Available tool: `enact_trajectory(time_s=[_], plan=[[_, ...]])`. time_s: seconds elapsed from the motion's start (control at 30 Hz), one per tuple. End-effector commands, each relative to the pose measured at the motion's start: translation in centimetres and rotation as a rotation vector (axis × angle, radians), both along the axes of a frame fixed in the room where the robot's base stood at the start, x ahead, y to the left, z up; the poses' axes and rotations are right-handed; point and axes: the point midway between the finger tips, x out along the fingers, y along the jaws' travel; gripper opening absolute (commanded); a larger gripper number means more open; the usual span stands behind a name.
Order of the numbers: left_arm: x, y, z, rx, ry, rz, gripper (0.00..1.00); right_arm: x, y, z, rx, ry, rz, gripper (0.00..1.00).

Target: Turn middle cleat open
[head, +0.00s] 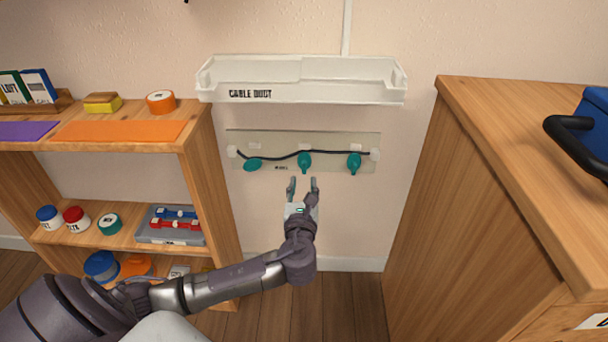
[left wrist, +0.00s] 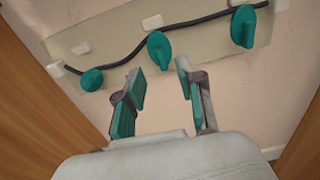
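Three teal cleats sit on a pale wall plate (head: 335,139) with a black cable running across them. The middle cleat (head: 304,161) points downward over the cable. The left cleat (head: 253,164) lies turned sideways, and the right cleat (head: 354,162) points downward. My left gripper (head: 302,182) is open and empty just below the middle cleat, its fingers pointing up at the plate. In the left wrist view the middle cleat (left wrist: 159,52) shows just beyond the gap between the open fingertips (left wrist: 159,72), not touching them. My right gripper is not in view.
A white cable duct tray (head: 300,80) is mounted above the plate. An open wooden shelf (head: 205,135) with tapes and jars stands at left. A wooden cabinet (head: 430,200) stands at right. The wall between them is clear below the plate.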

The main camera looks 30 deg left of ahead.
Motion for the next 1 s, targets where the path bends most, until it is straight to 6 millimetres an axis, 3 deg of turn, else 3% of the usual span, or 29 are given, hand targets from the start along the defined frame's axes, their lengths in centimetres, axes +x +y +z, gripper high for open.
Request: enact_trajectory(time_s=[0.13,0.3,0.73,0.97,1.0], plan=[[2.6,1.7,-0.2,0.002,-0.002,0.002,0.38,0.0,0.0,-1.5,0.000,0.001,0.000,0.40],[4.5,2.8,-0.2,0.001,-0.001,0.001,0.38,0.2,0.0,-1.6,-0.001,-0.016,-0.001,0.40],[5.4,3.3,0.0,-0.001,0.001,0.000,0.38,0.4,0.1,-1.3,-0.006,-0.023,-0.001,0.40],[5.4,3.3,0.0,-0.001,0.001,0.000,0.01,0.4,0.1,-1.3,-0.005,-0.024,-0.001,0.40],[5.4,3.3,0.0,-0.001,0.001,0.000,0.00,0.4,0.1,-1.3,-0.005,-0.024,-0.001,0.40]])
